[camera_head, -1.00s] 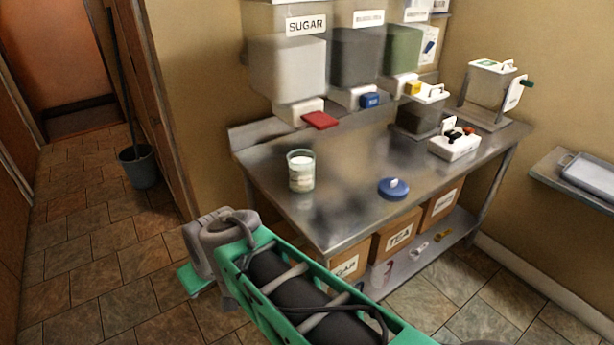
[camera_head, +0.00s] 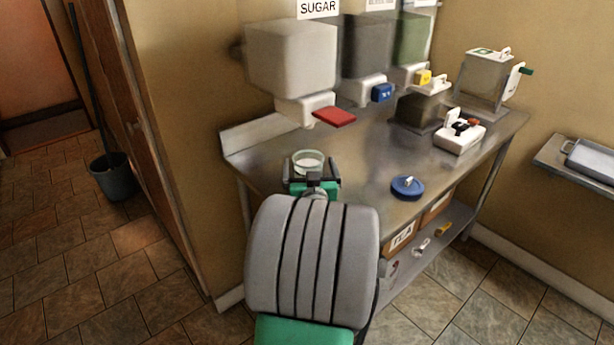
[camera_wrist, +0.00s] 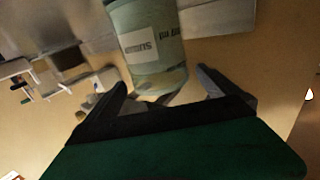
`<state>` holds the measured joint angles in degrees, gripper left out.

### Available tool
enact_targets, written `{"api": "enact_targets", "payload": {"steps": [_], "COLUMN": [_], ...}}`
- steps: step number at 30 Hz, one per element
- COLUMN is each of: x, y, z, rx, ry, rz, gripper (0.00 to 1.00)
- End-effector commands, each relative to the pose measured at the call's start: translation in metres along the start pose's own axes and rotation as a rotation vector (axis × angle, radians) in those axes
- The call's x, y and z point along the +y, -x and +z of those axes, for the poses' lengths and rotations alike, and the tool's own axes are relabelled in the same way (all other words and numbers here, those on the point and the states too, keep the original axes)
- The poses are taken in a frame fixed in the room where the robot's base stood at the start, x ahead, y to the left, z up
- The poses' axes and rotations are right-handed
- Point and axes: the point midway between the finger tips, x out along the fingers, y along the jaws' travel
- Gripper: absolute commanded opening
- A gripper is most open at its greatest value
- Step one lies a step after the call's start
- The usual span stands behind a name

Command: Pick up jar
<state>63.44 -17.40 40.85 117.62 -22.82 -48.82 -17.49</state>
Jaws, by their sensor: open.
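The jar (camera_head: 308,160) is clear glass with pale contents and stands on the steel table near its left front. Its lower part is hidden behind my gripper (camera_head: 312,183) in the head view. In the wrist view the jar (camera_wrist: 150,45) shows a white label, and its near end lies between and just past the fingertips. My gripper (camera_wrist: 162,78) is open, with one dark finger on each side of the jar. I see no clear contact between the fingers and the glass.
A blue round lid (camera_head: 407,187) lies on the table to the right. Dispensers, one marked SUGAR (camera_head: 292,58), hang above the back, with a red lever (camera_head: 334,117) jutting out over the table. A white device (camera_head: 460,133) stands at the right. Boxes sit on the shelf below.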

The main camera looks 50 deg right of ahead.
Motion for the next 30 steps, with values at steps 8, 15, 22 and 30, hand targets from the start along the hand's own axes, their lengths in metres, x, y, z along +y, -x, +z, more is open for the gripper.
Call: {"api": "enact_targets", "payload": {"steps": [8, 15, 22, 30], "x": [-0.001, -0.001, -0.001, -0.001], "y": [-0.032, -0.032, -0.031, -0.031], "z": [0.002, 0.002, 0.002, 0.002], "rx": [-0.001, 0.000, -0.001, -0.001], "ry": [0.001, 0.001, 0.001, 0.001], "rz": [-0.001, -0.001, -0.001, -0.001], "gripper": [1.00, 0.93, 0.75, 0.53]}}
